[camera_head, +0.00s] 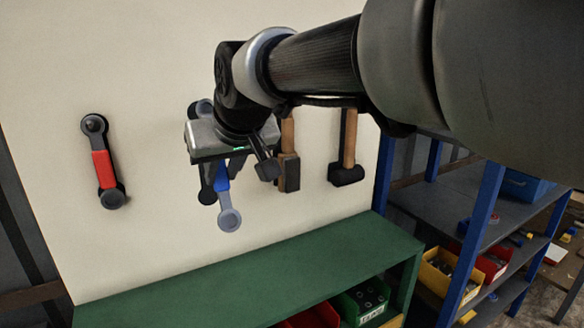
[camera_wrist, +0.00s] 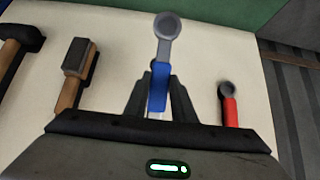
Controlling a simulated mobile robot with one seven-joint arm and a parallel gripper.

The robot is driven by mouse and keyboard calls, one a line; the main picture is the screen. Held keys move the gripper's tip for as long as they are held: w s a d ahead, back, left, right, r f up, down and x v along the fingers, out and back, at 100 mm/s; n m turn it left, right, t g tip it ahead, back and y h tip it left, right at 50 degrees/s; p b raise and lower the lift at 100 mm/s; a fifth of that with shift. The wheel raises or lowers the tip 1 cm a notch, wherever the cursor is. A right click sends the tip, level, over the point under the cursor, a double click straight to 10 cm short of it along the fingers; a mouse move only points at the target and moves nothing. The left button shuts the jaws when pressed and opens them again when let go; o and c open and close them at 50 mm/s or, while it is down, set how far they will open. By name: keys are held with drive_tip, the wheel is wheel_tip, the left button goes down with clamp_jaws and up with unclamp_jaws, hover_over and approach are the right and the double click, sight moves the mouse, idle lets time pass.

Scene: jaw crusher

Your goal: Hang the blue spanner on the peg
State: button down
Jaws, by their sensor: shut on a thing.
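The blue spanner (camera_head: 223,180) has a blue handle and grey ends. My gripper (camera_head: 221,166) is shut on its handle in front of the white board. The spanner's lower end hangs below the gripper, and a grey rounded piece shows above it, partly covered. A dark shape (camera_head: 207,192) on the board shows just left of the spanner. In the wrist view, the spanner (camera_wrist: 160,75) is between the two fingers (camera_wrist: 160,95), its grey ring end pointing up the picture. The peg is hidden behind my gripper and arm. Contact with it cannot be told.
A red-handled spanner (camera_head: 104,168) hangs on the board at left. Two hammers (camera_head: 289,165) (camera_head: 348,160) hang at right, the nearer one close to my gripper. A green bench (camera_head: 260,265) runs below. Blue-framed shelves (camera_head: 470,225) with bins stand at right.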

drive_tip(key=shift+w+a+p, duration=0.25)
drive_tip(key=shift+w+a, duration=0.1)
drive_tip(key=shift+w, duration=0.25)
drive_tip(key=shift+w+a+p, duration=0.2)
drive_tip(key=shift+w+a, duration=0.15)
drive_tip(key=shift+w, duration=0.2)
drive_tip(key=shift+x, duration=0.95)
drive_tip(key=shift+w+r, duration=0.1)
